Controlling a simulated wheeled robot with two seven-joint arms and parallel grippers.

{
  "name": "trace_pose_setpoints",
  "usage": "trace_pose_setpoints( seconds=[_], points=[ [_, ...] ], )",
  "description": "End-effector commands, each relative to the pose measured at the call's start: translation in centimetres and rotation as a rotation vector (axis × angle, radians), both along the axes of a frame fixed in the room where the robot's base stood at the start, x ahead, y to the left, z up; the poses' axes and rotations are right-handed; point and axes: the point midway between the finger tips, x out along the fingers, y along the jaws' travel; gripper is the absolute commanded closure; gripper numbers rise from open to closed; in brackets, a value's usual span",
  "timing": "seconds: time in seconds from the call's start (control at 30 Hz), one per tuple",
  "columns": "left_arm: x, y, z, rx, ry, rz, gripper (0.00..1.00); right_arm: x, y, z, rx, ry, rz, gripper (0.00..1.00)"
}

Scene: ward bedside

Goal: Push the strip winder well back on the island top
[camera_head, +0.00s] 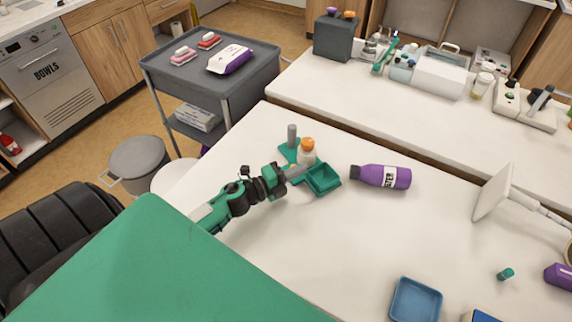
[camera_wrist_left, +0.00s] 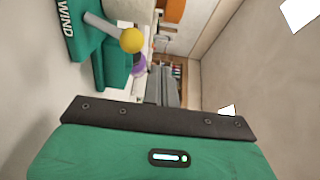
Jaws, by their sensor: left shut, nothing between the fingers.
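The strip winder (camera_head: 322,179) is a green piece with an open tray-like part and a grey upright post, on the white island top (camera_head: 250,240). In the left wrist view the winder (camera_wrist_left: 85,45) fills the upper left, with part of its white lettering, a grey rod and a yellow knob. My left gripper (camera_head: 297,171) is shut and empty, its tip close beside the winder's near left side. I cannot tell whether they touch. The arm and fingers hide part of the winder's base. My right gripper is in neither view.
A blue tray (camera_head: 416,300) is near the front. Clear top lies between. A second white counter (camera_head: 330,90) stands beyond a gap.

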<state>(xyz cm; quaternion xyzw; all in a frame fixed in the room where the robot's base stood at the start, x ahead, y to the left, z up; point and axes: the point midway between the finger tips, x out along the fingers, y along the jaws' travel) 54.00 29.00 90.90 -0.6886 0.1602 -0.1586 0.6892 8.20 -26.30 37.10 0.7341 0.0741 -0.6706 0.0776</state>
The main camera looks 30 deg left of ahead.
Motion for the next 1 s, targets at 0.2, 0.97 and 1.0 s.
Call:
trace_pose_setpoints(
  seconds=[0.2,0.97,1.0],
  points=[
    [3.2,-1.3,0.3,0.000,-0.001,0.001,1.00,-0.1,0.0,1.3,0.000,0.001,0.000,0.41],
    [5.5,1.9,-0.1,0.000,0.000,0.000,1.00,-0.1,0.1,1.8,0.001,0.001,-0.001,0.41],
    [5.8,2.2,-0.1,0.002,-0.001,0.000,1.00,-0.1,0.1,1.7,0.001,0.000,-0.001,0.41]
  ],
)
